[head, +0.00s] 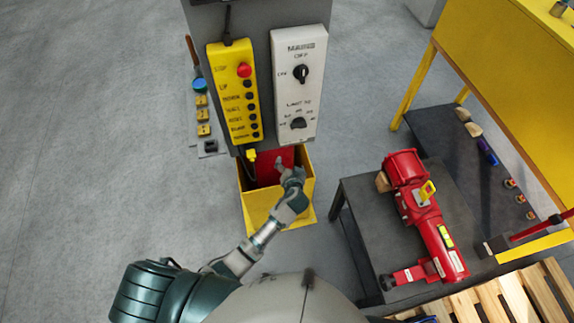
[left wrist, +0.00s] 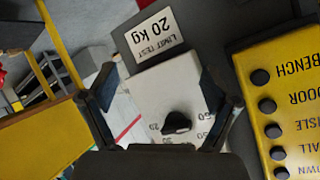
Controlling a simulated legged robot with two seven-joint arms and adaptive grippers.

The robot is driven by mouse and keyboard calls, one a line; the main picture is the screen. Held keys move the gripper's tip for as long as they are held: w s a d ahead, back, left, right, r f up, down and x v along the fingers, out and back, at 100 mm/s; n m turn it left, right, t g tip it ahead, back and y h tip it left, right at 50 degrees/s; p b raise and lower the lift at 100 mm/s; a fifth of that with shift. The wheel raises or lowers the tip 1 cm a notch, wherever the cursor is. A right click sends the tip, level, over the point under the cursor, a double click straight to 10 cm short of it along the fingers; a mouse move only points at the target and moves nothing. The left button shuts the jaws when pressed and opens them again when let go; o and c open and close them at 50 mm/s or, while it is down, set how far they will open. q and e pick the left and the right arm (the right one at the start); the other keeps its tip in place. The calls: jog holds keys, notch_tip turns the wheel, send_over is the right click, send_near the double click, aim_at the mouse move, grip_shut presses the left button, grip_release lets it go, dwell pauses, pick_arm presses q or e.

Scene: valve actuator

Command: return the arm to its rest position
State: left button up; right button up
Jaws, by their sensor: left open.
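My left arm (head: 240,258) reaches forward from the bottom of the head view. My left gripper (head: 289,170) is at its end, below the white control panel (head: 299,85) and over the open yellow bin (head: 262,210). In the left wrist view, my left gripper (left wrist: 158,95) has its two dark fingers spread apart with nothing held between them. No contact with the panel can be made out. My right gripper is not in view.
A yellow button pendant (head: 234,92) hangs left of the white panel. A red valve actuator (head: 432,225) lies on a dark table (head: 360,205) to the right. A wooden pallet (head: 510,300) and yellow bench (head: 490,60) are further right. Open floor lies left.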

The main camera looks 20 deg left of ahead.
pick_arm(q)
jog(key=shift+a+f, duration=0.2)
jog(key=shift+a, duration=0.4)
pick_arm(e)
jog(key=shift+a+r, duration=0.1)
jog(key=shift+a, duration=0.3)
pick_arm(q)
jog(key=shift+d, duration=0.2)
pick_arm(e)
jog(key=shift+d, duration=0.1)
